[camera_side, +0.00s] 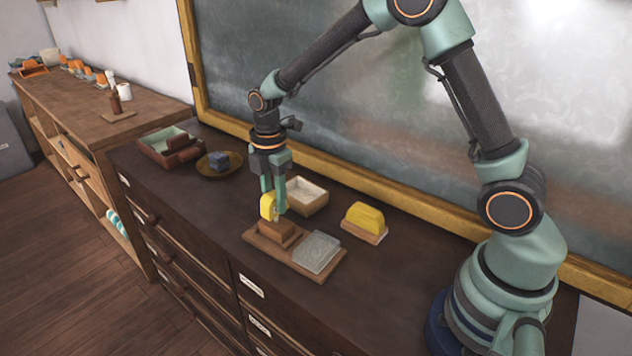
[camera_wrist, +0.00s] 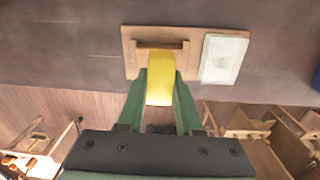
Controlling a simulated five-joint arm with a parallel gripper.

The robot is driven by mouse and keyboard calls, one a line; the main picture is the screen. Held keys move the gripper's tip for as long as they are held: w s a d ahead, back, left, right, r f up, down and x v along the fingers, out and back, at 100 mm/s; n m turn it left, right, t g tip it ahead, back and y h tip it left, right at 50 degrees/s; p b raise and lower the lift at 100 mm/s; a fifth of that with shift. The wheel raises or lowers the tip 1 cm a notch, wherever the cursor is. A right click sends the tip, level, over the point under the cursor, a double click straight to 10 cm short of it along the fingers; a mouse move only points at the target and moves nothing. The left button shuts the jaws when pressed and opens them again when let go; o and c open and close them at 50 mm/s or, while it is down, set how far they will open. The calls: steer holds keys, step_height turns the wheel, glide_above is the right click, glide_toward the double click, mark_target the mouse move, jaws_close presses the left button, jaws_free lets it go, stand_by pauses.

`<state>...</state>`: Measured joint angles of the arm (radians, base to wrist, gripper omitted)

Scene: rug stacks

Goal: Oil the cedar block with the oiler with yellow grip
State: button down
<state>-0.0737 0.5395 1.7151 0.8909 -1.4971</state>
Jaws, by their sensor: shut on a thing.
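My gripper (camera_side: 274,206) points down and is shut on a yellow piece, which I take to be the oiler with yellow grip (camera_side: 267,207). In the wrist view the yellow piece (camera_wrist: 160,88) sits between the two green fingers of my gripper (camera_wrist: 160,78). A reddish-brown block, likely the cedar block (camera_side: 279,235), lies on a wooden board (camera_side: 259,244). The held yellow piece is just over this block; whether they touch I cannot tell. In the wrist view the yellow piece partly covers the block (camera_wrist: 143,46). The oiler's underside is hidden.
A pale grey slab (camera_side: 317,252) lies on the board's right part. Another yellow piece (camera_side: 363,217) on a wooden base stands to the right. Behind are a cream-lined box (camera_side: 306,194), a round dish (camera_side: 231,167) with a blue block, and a green-lined tray (camera_side: 160,153).

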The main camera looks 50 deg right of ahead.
steer(key=shift+r, duration=3.4)
